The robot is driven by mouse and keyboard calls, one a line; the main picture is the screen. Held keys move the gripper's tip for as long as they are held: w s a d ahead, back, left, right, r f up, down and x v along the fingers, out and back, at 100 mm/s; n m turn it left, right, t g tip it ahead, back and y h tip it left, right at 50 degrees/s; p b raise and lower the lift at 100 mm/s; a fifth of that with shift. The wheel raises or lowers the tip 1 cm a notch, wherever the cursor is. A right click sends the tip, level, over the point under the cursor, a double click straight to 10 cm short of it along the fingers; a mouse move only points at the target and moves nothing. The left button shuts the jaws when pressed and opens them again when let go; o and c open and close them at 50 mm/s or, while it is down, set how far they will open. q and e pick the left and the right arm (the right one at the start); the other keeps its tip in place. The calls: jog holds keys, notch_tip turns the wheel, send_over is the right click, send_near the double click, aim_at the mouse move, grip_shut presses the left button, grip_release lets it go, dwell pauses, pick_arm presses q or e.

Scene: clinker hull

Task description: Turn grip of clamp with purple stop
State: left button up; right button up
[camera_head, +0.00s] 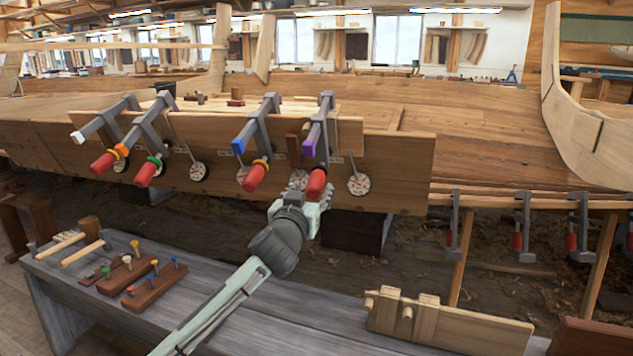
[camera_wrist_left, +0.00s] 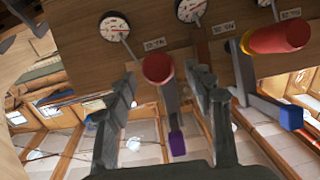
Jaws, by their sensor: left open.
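The clamp with the purple stop (camera_head: 311,141) is the rightmost of the row on the hull plank. Its red grip (camera_head: 317,182) hangs below the bar, tilted. My left gripper (camera_head: 313,188) is open at this grip, with a finger on each side. In the left wrist view, the red grip (camera_wrist_left: 158,69) is seen end-on between the tips of the two dark fingers (camera_wrist_left: 161,82). The purple stop (camera_wrist_left: 177,143) shows below it there. Whether the fingers touch the grip cannot be told. My right gripper is not in view.
A clamp with a blue stop (camera_head: 239,146) and yellow-ringed red grip stands close to the left. A dial (camera_head: 359,184) sits just right of the grip. A grey bench (camera_head: 260,310) below carries wooden blocks with colored pegs (camera_head: 153,285).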

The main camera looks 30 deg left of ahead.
aim_at(316, 183)
pick_arm(q)
jog(key=shift+x, duration=2.25)
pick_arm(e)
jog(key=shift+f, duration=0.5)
pick_arm(q)
jog(key=shift+c, duration=0.5)
jog(key=c, duration=1.1)
jog(key=shift+o, duration=0.2)
jog(key=shift+m+y, duration=0.3)
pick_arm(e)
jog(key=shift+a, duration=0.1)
